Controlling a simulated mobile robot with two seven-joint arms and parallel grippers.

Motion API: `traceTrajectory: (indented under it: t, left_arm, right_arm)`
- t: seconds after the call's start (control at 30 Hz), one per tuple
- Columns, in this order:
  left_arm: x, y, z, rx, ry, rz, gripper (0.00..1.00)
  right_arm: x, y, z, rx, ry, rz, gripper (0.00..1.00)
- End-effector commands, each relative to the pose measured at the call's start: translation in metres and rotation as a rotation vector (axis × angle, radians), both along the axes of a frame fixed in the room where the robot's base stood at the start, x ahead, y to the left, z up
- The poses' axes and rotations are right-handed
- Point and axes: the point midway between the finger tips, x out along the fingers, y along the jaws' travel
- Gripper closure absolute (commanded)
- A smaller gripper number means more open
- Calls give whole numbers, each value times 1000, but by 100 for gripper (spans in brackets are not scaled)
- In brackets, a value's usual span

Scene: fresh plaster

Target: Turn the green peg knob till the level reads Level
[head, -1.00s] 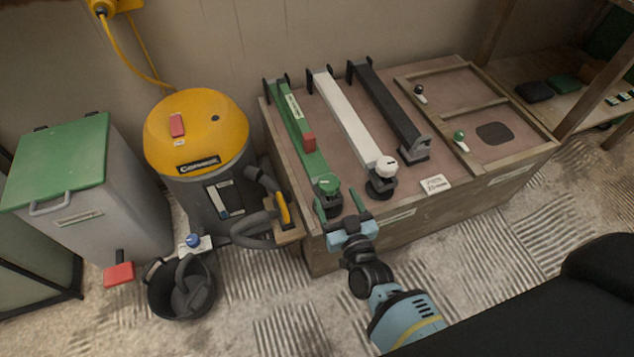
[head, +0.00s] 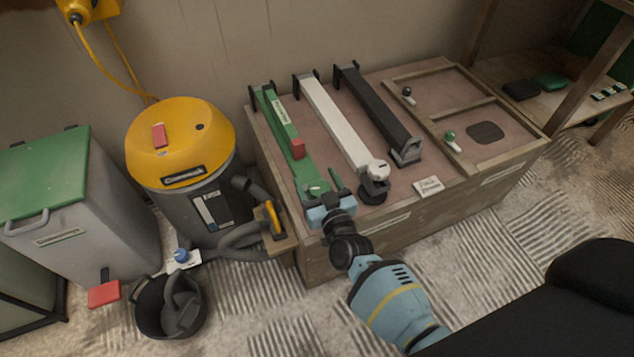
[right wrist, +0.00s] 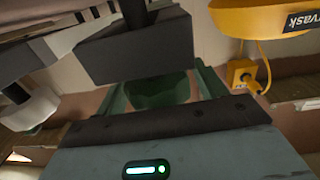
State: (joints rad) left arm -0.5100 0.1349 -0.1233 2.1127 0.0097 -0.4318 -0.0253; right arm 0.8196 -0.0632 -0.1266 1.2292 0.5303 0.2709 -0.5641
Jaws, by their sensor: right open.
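The green peg knob (head: 316,187) sits at the near end of the green rail (head: 283,132) on the wooden bench and is partly covered by my right gripper. In the right wrist view, a green rounded part that looks like the knob (right wrist: 160,90) lies between the two fingers (right wrist: 162,95). I cannot tell whether the fingers touch it. A red block (head: 298,149) sits on the green rail. No level reading is legible. My left gripper is not in view.
A white rail (head: 333,121) with a white knob (head: 377,169) stands close to the right, then a black rail (head: 374,112). A yellow vacuum (head: 182,140) with its hose stands left of the bench (head: 400,230). A black bucket (head: 165,318) is on the floor.

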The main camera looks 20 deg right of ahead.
Motion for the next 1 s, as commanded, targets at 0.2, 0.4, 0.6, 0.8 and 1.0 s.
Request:
traceTrajectory:
  t: [0.2, 0.4, 0.6, 0.8, 1.0]
  left_arm:
    - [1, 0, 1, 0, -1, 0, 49]
    - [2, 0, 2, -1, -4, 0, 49]
    - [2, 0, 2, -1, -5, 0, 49]
    - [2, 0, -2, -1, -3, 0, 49]
    - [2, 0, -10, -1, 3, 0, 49]
  right_arm:
    - [0, 0, 0, 0, 0, 0, 37]
    - [0, 0, 0, 1, 0, 0, 63]
    - [0, 0, 0, 0, 0, 2, 74]
    - [-1, 0, -1, -2, -1, 38, 74]
    - [-1, 1, -2, -6, 0, 134, 74]
